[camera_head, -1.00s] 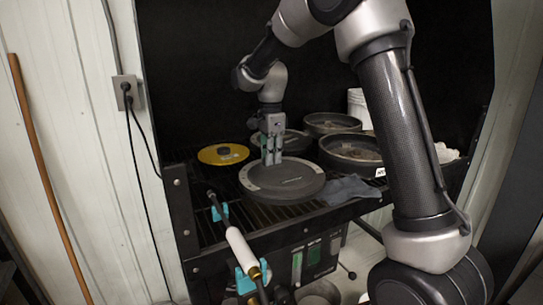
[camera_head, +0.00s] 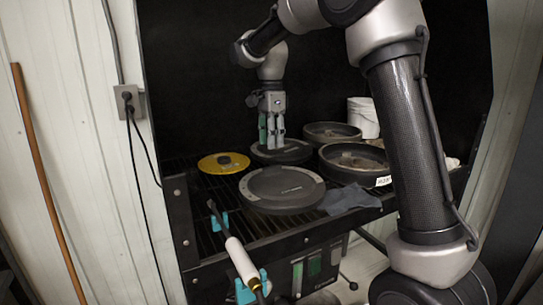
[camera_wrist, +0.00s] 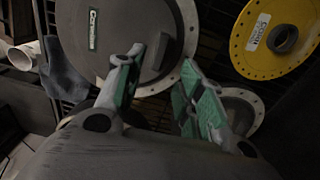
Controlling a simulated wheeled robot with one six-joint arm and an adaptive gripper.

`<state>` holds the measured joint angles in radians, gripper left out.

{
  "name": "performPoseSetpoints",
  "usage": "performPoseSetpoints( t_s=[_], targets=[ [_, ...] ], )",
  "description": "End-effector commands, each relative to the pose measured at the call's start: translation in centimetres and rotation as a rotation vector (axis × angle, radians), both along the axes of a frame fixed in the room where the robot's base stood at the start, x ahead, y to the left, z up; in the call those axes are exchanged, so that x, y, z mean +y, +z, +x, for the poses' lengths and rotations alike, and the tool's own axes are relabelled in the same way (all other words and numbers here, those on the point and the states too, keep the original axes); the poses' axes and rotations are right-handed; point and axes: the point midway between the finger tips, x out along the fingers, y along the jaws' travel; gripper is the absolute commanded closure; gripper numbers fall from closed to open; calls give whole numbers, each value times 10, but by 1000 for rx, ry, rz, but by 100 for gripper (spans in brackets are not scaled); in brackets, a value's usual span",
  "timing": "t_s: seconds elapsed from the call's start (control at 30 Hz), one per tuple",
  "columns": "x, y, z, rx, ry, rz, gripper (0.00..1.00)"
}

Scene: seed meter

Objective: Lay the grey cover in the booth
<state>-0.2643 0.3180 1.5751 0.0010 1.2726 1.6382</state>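Two round grey discs lie on the slatted bench of the black-walled booth (camera_head: 215,60). The nearer, larger grey disc (camera_head: 285,190) has a paler rim and a small label; it also shows in the wrist view (camera_wrist: 160,30). The farther grey disc (camera_head: 298,151) is partly hidden behind my gripper; part of it shows in the wrist view (camera_wrist: 242,100). I cannot tell which disc is the grey cover. My gripper (camera_head: 272,145) points down over the farther disc. Its fingers (camera_wrist: 162,62) are apart with nothing between them. Whether the tips touch the disc is unclear.
A yellow disc (camera_head: 223,163) lies left of the grey discs. Two dark round pans (camera_head: 332,133) (camera_head: 356,162) and a white bucket (camera_head: 364,117) stand right. A grey cloth (camera_head: 348,199) lies at the bench's front. A white-handled tool (camera_head: 243,262) rests on teal holders.

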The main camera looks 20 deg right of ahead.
Motion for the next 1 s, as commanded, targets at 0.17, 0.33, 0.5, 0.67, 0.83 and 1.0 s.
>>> performPoseSetpoints(
  t_s=[0.17, 0.33, 0.5, 0.67, 0.83, 1.0],
  targets=[
    [0, 25, 1, 0, 0, 0, 62],
    [0, 32, 1, 1, 0, 0, 62],
    [-14, 44, -17, -23, 70, 7, 62],
    [-55, 68, -84, -104, 331, 13, 62],
    [-100, 69, -182, -211, 705, -30, 62],
    [-128, 42, -268, -292, 1049, -121, 62]
  ],
)
